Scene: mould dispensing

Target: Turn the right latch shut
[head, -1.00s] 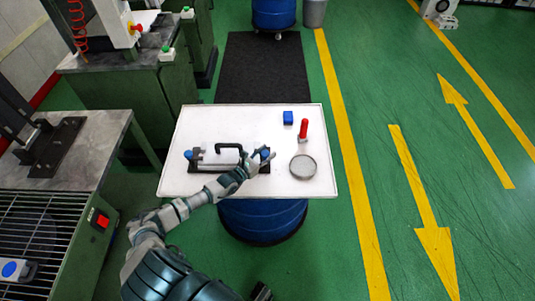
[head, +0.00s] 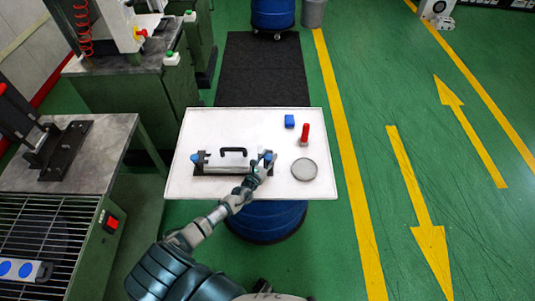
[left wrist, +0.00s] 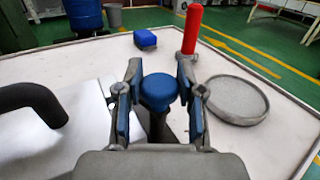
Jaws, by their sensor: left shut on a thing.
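The mould (head: 218,163) lies on the white table, with a black handle (head: 234,150) on its lid. Its right latch has a blue knob (left wrist: 158,90), upright in the middle of the left wrist view. My left gripper (head: 265,163) is at the mould's right end. In the left wrist view its fingers (left wrist: 158,100) stand on both sides of the knob and are shut on it. The left latch's blue knob (head: 195,157) is at the other end. The latch's lower part is mostly hidden in the left wrist view. My right gripper is out of view.
A blue block (head: 289,121), a red-handled tool (head: 304,133) and a round grey dish (head: 305,169) sit on the right of the white table (head: 325,185). A grey workbench (head: 95,165) stands left. The table's back left is clear.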

